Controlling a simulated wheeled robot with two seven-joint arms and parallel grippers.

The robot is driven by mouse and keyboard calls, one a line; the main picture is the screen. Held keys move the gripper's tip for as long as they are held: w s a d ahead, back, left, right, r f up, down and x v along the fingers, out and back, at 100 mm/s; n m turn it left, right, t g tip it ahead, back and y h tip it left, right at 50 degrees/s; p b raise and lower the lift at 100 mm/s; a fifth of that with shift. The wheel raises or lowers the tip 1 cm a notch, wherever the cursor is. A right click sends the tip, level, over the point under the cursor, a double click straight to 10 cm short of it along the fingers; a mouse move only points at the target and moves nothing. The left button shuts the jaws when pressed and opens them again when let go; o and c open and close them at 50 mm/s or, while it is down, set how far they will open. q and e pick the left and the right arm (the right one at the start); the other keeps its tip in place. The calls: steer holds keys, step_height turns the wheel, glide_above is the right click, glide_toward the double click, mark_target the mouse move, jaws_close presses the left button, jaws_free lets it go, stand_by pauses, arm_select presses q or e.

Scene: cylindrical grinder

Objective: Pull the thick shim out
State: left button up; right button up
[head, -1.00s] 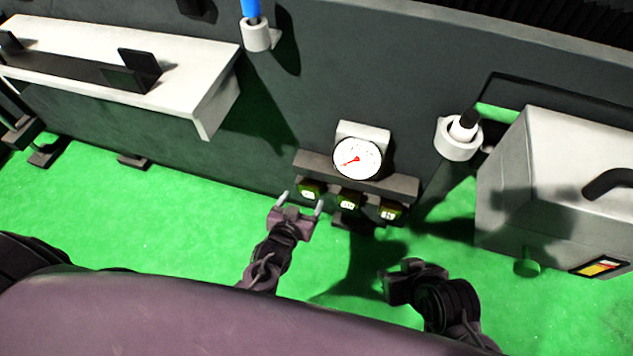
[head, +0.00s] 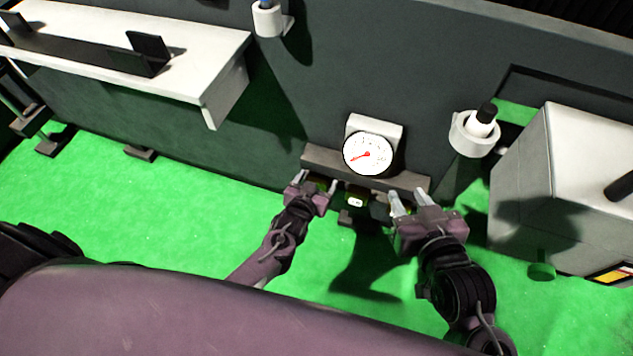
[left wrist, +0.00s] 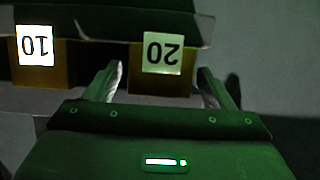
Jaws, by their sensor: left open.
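Three yellow-brown labelled shims sit in a row under a grey bar below the dial gauge. The left shim (head: 318,184) is partly hidden by my left gripper (head: 316,182). In the left wrist view its upside-down label reads 20 (left wrist: 162,58); the open fingers (left wrist: 158,85) stand on either side of it with small gaps. The middle shim (head: 355,201) has a pale label; the wrist view shows a neighbouring shim marked 10 (left wrist: 35,45). My right gripper (head: 408,196) is open by the right shim (head: 380,203), which it partly covers. Thickness cannot be judged.
The dial gauge (head: 369,154) stands above the grey bar (head: 325,160). A white shelf (head: 215,70) juts out at the left. The green floor in front is clear.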

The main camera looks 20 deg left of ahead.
steer(key=shift+w+r, duration=0.1)
steer(key=shift+r, duration=0.1)
